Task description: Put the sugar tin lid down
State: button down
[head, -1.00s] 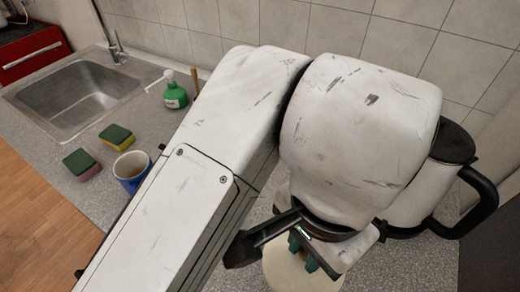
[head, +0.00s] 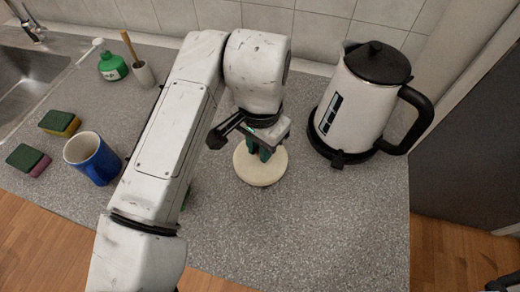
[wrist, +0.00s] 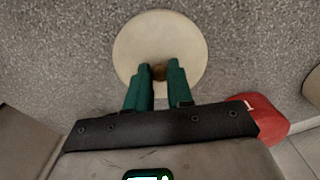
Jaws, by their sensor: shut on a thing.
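The sugar tin lid is a round cream disc (head: 260,168) with a small brown knob in its middle. It also shows in the wrist view (wrist: 160,32). My gripper (head: 262,150) is above it, pointing down, its green fingers closed around the knob; they also show in the wrist view (wrist: 159,72). The lid is level, over bare worktop left of the kettle. Whether it touches the worktop or hangs just above it I cannot tell. A red object (wrist: 268,112) with a white mark is partly hidden behind my gripper in the wrist view.
A white kettle (head: 350,100) with a black handle stands right of the lid on the grey worktop (head: 310,225). Worktop in front of the lid is clear.

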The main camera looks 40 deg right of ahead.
jog(key=shift+f, duration=1.05)
jog(key=shift+f, duration=0.15)
jog(key=c, duration=1)
grip_release()
notch_tip(320, 180, up, 12)
jog(key=shift+r, duration=0.2)
jog(key=shift+s, duration=0.1)
